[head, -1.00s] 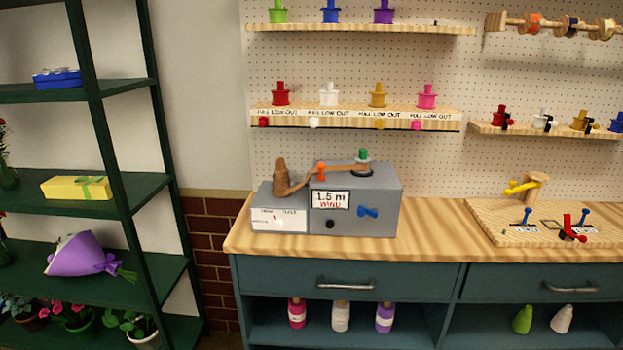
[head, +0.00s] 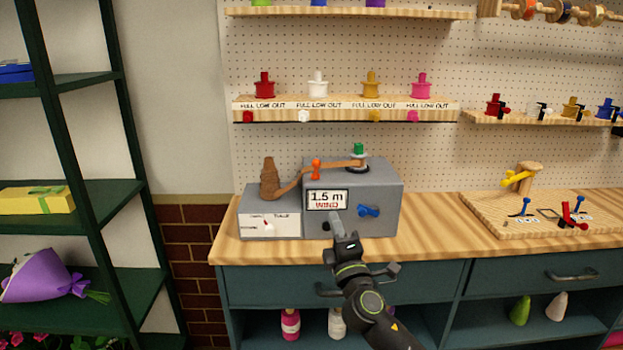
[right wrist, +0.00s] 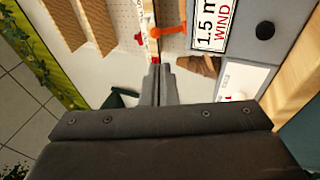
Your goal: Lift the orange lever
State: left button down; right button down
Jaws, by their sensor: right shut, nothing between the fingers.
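The orange lever (head: 316,170) is a small upright piece on the grey wind machine (head: 385,180), beside the brown ribbon that runs across its top. In the right wrist view the orange lever (right wrist: 172,30) shows beyond my fingertips, near the "1.5 m WIND" sign. My right gripper (head: 341,227) is in front of the machine's front face, below the sign, and apart from the lever. Its fingers are shut and empty, and they show together in the right wrist view (right wrist: 159,80). The gripper hides part of the machine's lower front. My left gripper is not in view.
A blue lever (head: 369,211) sits on the machine's front. A white-labelled grey box (head: 270,226) adjoins it on the left. A wooden board (head: 480,212) with small levers lies to the right. A shelf of coloured spools (head: 345,104) hangs above. Bare worktop (head: 440,240) lies between machine and board.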

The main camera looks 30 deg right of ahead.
jog(key=shift+s+a+r, duration=0.1)
jog(key=shift+r, duration=0.25)
jog(key=p, duration=0.3)
send_near(317, 167)
jog(key=x, duration=0.7)
